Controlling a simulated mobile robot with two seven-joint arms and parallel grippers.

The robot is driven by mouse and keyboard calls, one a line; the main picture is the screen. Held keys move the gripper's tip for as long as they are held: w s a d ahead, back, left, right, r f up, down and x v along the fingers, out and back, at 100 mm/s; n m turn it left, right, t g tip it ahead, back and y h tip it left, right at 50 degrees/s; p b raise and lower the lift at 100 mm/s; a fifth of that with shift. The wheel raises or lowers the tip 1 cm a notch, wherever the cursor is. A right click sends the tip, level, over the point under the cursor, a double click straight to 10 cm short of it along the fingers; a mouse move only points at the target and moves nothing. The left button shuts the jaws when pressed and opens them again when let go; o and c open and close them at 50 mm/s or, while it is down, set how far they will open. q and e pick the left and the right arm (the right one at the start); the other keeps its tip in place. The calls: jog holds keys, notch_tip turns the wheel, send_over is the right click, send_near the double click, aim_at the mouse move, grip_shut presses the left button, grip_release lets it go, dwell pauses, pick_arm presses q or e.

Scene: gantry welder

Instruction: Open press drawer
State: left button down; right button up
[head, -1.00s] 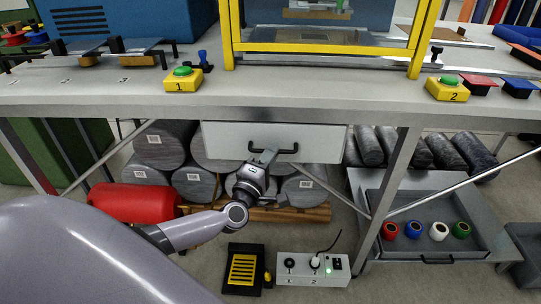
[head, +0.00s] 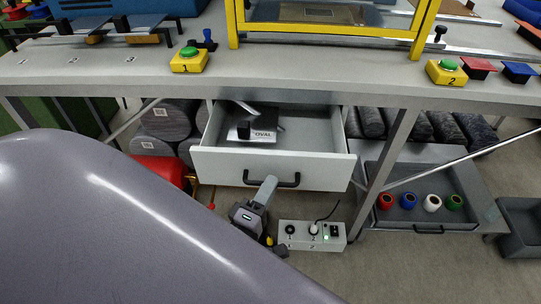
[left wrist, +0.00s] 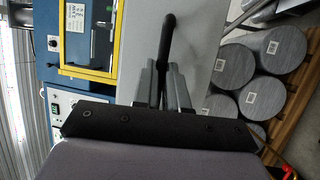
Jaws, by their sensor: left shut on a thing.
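The press drawer (head: 225,166) is a light grey drawer under the workbench. It is pulled out, and its inside shows. Its black handle (head: 288,183) is on the front panel. In the left wrist view the handle (left wrist: 167,40) runs down between the two fingers (left wrist: 164,78). Inside the drawer lie a grey plate with lettering (head: 262,134) and a small black block (head: 243,130). My right gripper is not in view.
The workbench (head: 310,75) carries two yellow button boxes, marked 1 (head: 189,60) and 2 (head: 446,72). A control box (head: 312,235) stands on the floor below the drawer. An open grey tray (head: 428,222) with several coloured spools is at the right. Grey cylinders lie behind.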

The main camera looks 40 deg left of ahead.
pick_arm(q)
jog(key=shift+s+d, duration=0.5)
jog(key=shift+s, duration=0.3)
jog(key=shift+s+d, duration=0.45)
jog(key=shift+s, duration=0.3)
jog(key=shift+s+d, duration=0.5)
jog(key=shift+s, duration=0.3)
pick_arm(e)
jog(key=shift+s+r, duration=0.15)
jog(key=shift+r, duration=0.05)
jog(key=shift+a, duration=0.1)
pick_arm(q)
jog(key=c, duration=1.2)
grip_release()
jog(key=shift+o, duration=0.2)
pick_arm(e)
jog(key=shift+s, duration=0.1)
